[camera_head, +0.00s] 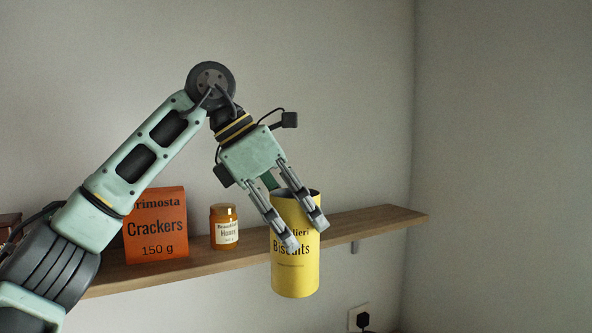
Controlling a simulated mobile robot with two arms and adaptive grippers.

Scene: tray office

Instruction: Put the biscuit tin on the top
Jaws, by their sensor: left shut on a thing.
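The biscuit tin (296,277) is a yellow, upright cylinder with dark "Biscuits" lettering; its top looks open or dark inside. My left gripper (305,233) comes down from the upper left and is shut on the tin near its upper part, with the fingers covering some of the lettering. The tin overlaps the front edge of a wooden shelf (370,224), and its base shows lower than the shelf board, so it is held in front of the shelf. My right gripper is not in view.
An orange crackers box (156,235) and a honey jar (224,227) stand on the shelf left of the tin. The shelf's right end is bare. A dark object (9,226) is partly hidden at the far left. A wall socket with a plug (361,319) is below.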

